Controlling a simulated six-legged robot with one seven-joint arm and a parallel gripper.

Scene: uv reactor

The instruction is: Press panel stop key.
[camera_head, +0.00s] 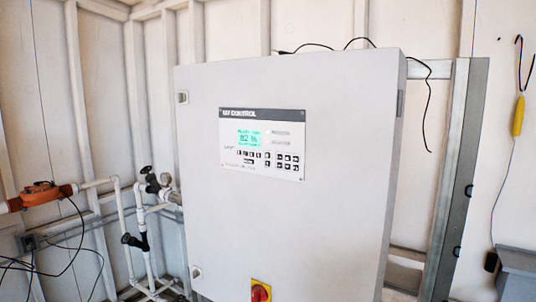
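The UV control panel (230,168) is a pale plate with a dark title strip, set in the upper middle of a large grey cabinet door (285,225). Its green display (249,138) is lit and reads about 82 %. Small dark keys (268,156) sit in rows below and right of the display. Their labels are too small to read, so I cannot tell which one is the stop key. My gripper and arm are not in view.
A red rotary switch (260,292) on a yellow plate is low on the cabinet door. White pipes with valves (150,180) and an orange fitting (40,194) stand left of the cabinet. A metal post (460,190) and a yellow hanging object (518,116) are at right.

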